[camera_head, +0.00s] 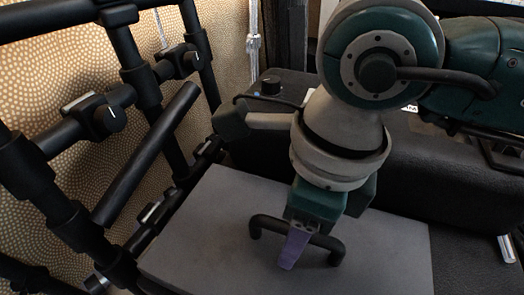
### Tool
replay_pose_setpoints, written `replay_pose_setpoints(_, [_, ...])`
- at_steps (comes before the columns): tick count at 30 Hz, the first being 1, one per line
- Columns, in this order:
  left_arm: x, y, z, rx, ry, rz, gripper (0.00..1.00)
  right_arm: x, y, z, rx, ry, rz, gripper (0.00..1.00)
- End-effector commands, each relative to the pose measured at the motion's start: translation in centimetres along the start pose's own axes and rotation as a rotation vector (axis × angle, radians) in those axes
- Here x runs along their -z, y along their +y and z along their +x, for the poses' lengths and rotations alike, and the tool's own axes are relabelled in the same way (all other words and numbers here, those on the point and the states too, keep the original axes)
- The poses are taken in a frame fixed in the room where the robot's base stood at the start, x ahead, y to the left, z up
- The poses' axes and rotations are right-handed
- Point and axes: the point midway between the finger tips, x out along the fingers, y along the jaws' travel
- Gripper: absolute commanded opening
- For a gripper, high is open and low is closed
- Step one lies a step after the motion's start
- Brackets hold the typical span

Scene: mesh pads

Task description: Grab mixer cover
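The mixer cover (195,245) is a flat grey panel in the lower middle of the head view. A black bar handle (326,241) with bent ends stands on it. My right gripper (292,256) comes down over the middle of this handle, with its arm entering from the upper right. A purple finger overlaps the handle and hides part of it. The other finger is not clearly seen, so I cannot tell whether the gripper is closed on the handle. My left gripper is not in view.
A black tube frame (120,100) with joints and clamps stands along the left, close to the cover's left edge. A dark machine body (440,175) rises behind the cover. A patterned tan wall (60,75) is behind the frame.

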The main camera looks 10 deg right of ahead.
Motion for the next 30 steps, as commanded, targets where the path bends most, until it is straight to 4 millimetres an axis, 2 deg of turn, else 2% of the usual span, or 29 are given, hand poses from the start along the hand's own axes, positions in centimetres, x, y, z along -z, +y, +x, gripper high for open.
replay_pose_setpoints(2, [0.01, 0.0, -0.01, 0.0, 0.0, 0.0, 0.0, 0.0, 0.0, -0.02, 0.0, 0.0, 0.0, 0.41])
replay_pose_setpoints(13, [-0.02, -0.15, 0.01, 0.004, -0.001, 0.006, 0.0, 0.01, -0.01, -0.03, 0.0, 0.0, 0.0, 0.0])
replay_pose_setpoints(30, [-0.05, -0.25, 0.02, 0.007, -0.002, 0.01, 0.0, 0.01, -0.01, -0.02, 0.0, 0.0, 0.0, 0.0])
